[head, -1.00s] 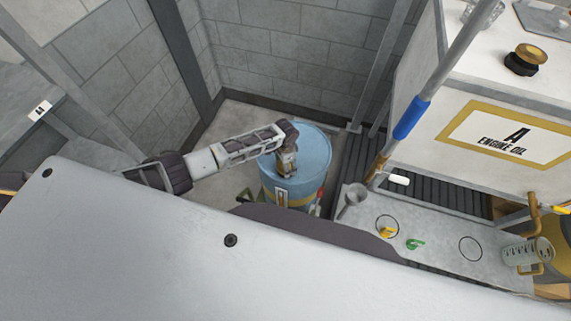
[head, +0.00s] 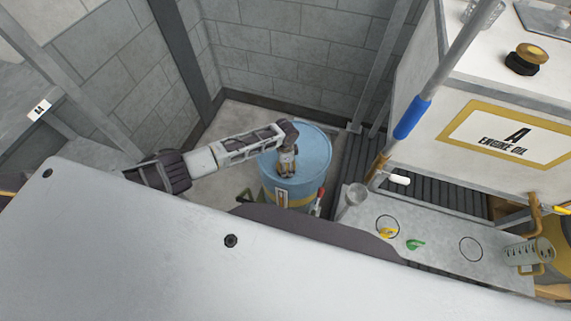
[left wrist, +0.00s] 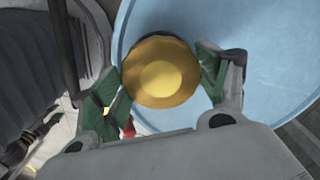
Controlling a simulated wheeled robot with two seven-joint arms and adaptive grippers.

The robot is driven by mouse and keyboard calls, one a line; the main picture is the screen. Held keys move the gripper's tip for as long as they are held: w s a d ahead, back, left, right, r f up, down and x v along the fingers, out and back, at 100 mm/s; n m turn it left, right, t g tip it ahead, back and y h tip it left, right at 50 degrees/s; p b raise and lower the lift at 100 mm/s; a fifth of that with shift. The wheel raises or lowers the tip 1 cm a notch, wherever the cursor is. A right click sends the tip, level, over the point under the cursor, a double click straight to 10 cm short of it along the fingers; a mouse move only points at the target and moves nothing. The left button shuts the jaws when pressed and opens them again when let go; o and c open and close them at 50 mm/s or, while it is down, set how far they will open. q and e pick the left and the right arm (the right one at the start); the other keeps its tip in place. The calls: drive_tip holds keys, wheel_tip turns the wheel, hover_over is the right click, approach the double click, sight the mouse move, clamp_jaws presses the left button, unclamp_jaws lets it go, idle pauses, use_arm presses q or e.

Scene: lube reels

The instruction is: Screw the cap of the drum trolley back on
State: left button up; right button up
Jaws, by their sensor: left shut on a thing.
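The blue drum (head: 312,150) stands on the floor beyond my grey body panel, and its top also fills much of the left wrist view (left wrist: 275,75). The round brass-yellow cap (left wrist: 160,72) is over the drum top, between the green pads of my left gripper (left wrist: 166,76). My left gripper (head: 287,172) points down at the drum top and is shut on the cap. The gripper hides the cap in the head view. The cap's underside and thread are hidden, so I cannot tell how it is seated. My right gripper is not in view.
A white cabinet labelled engine oil (head: 510,135) stands at right, with a blue-gripped pole (head: 412,118) before it. Block walls stand behind the drum.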

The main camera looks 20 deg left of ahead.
use_arm(q)
drive_tip(key=shift+f+m, duration=0.1)
drive_tip(key=shift+m, duration=1.3)
drive_tip(key=shift+m, duration=0.3)
drive_tip(key=shift+s+m, duration=0.1)
drive_tip(key=shift+m, duration=0.3)
drive_tip(key=shift+m+b, duration=0.3)
drive_tip(key=shift+m, duration=0.3)
drive_tip(key=o, duration=1.1)
drive_tip(key=shift+o, duration=0.2)
